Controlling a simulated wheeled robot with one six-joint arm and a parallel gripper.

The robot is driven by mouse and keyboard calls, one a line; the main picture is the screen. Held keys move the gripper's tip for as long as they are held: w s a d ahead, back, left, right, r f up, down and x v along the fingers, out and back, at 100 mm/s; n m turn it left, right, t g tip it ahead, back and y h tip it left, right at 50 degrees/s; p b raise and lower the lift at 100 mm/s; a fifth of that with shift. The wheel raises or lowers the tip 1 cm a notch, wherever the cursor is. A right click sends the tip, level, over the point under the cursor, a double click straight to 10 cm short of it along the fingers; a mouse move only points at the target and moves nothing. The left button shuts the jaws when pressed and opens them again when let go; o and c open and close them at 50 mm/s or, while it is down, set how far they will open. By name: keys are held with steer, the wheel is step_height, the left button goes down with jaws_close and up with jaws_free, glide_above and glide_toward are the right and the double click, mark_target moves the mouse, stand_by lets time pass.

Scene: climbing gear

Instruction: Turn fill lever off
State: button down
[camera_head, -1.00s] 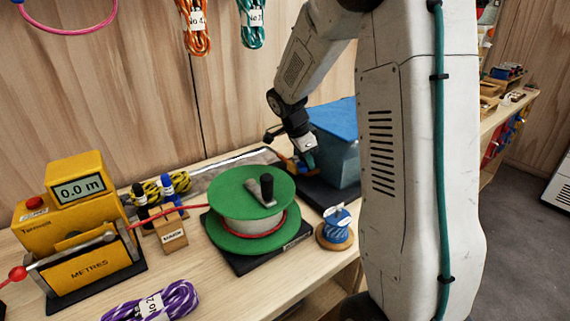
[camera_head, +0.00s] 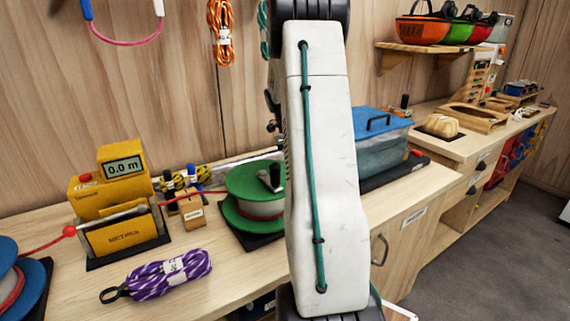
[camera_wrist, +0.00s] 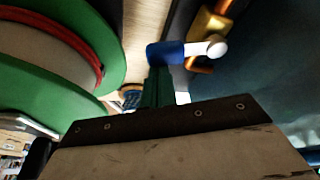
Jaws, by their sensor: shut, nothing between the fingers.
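In the wrist view a lever with a blue grip (camera_wrist: 166,52) and a white rounded end (camera_wrist: 207,46) lies beside a brass fitting (camera_wrist: 210,23), probably the fill lever. My gripper (camera_wrist: 158,76) is shut and empty. Its dark green fingertips are right at the blue grip and overlap its lower edge in the picture; I cannot tell whether they touch. The clear tank (camera_head: 375,155) with a blue lid (camera_head: 365,127) stands right of my arm in the head view. There my arm hides my gripper and the lever.
A green rope spool (camera_head: 250,182) stands close to the left of my arm; it also shows large in the wrist view (camera_wrist: 80,25). A yellow metre counter (camera_head: 118,205) and a purple rope bundle (camera_head: 160,274) are further left. The bench front (camera_head: 235,280) has clear room.

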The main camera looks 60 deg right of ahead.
steer(key=shift+w, duration=0.2)
steer(key=shift+a, duration=0.15)
steer(key=shift+w+a, duration=0.15)
steer(key=shift+a, duration=0.55)
steer(key=v, duration=1)
steer(key=shift+d, duration=0.45)
steer(key=shift+f, duration=0.1)
